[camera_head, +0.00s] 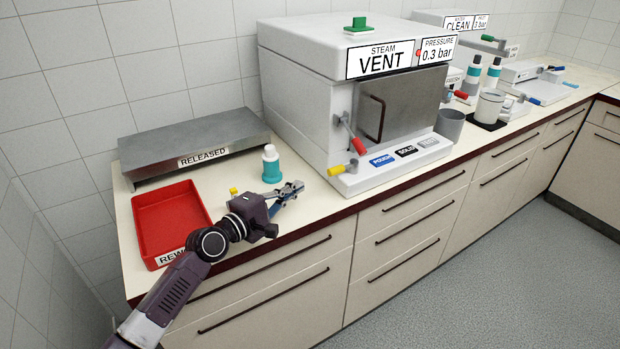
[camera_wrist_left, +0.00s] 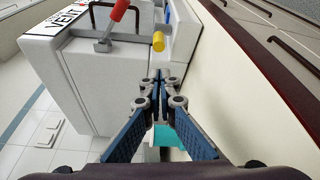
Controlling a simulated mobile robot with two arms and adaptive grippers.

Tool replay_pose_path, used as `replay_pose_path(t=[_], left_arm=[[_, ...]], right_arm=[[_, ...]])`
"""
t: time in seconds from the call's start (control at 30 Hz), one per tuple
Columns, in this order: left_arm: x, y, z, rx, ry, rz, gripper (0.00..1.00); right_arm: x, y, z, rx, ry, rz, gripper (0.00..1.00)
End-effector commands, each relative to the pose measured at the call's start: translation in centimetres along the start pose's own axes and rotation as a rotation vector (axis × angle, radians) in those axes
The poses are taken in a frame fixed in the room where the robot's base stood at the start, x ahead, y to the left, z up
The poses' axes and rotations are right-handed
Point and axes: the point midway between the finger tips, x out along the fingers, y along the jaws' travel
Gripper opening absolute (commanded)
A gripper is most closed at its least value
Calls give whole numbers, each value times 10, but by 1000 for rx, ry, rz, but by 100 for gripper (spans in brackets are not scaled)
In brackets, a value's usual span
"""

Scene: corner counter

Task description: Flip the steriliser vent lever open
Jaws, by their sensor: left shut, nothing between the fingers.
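The white steriliser (camera_head: 305,60) stands on the counter, with a "STEAM VENT" sign and a "PRESSURE 0.3 bar" sign on its upper front. A lever with a red handle (camera_head: 358,146) is on the front, left of the dark door, its handle angled downward. In the left wrist view the red handle (camera_wrist_left: 119,10) and yellow handle (camera_wrist_left: 158,41) show beyond my fingers. My left gripper (camera_head: 298,188) is shut and empty over the counter, left of the steriliser and apart from both levers. My right gripper is out of view.
A teal-and-white bottle (camera_head: 271,167) stands close behind my left gripper. A red tray (camera_head: 170,218) and a grey "RELEASED" platform (camera_head: 195,143) are to the left. A grey cup (camera_head: 450,124) stands right of the steriliser. Counter between the bottle and steriliser is clear.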

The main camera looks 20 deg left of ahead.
Motion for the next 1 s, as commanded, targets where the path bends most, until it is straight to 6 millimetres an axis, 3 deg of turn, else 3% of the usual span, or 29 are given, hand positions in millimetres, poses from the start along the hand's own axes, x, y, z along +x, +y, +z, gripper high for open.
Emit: replay_pose_path(t=[0.33,0.53,0.7,1.0], left_arm=[[57,2,1,-2,-1,3,0],[84,1,0,-1,-1,2,0],[94,0,1,0,-1,1,0],[95,0,1,0,-1,1,0]], right_arm=[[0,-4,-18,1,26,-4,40],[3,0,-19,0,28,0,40],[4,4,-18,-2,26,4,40],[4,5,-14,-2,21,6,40]])
